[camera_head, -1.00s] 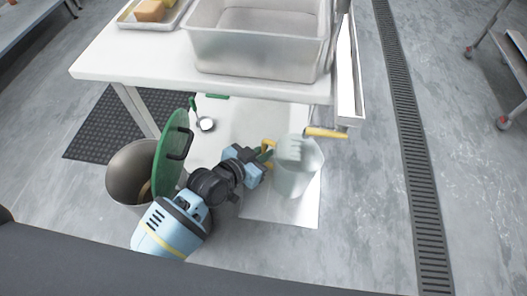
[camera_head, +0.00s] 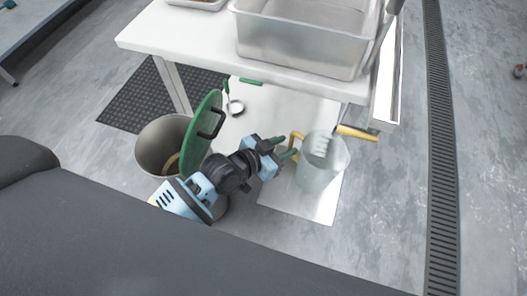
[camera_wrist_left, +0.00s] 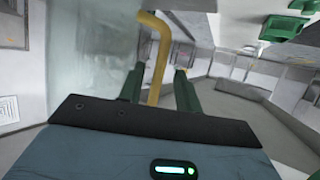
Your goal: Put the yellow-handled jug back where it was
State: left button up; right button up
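The jug (camera_head: 318,172) is a translucent, pale container with a yellow handle (camera_head: 295,138) on its left side. It stands upright on the white low board under the table's front edge. My left gripper (camera_head: 289,147) is just left of the jug at the handle, its green fingers apart. In the left wrist view the yellow handle (camera_wrist_left: 157,60) rises between the spread fingers, nearer the left one, and the jug wall (camera_wrist_left: 90,50) fills the upper left. I see no clear grip on the handle. My right gripper is not in view.
A metal bin (camera_head: 158,145) with a green lid (camera_head: 201,130) stands left of my arm. The white table (camera_head: 200,45) carries a steel pan (camera_head: 300,45). A yellow handle (camera_head: 357,132) sticks out right of the jug.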

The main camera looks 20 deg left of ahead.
pick_arm(q)
jog(key=p+v, duration=0.1)
jog(key=v, duration=0.8)
jog(key=shift+s, duration=0.15)
jog(key=s+a+f+n+g+y, duration=0.1)
jog(key=s+f, duration=0.3)
jog(key=s, duration=0.7)
jog(key=s+a+f+n+g+y, duration=0.2)
jog(key=s+f, duration=0.3)
jog(key=s, duration=0.6)
jog(key=s+a+f+n+g+y, duration=0.1)
jog(key=s+a+f, duration=0.3)
jog(key=s, duration=0.7)
jog(key=shift+s+f+n+g+y, duration=0.2)
jog(key=shift+f+n+g+y, duration=0.2)
jog(key=shift+y, duration=0.4)
jog(key=shift+a, duration=0.1)
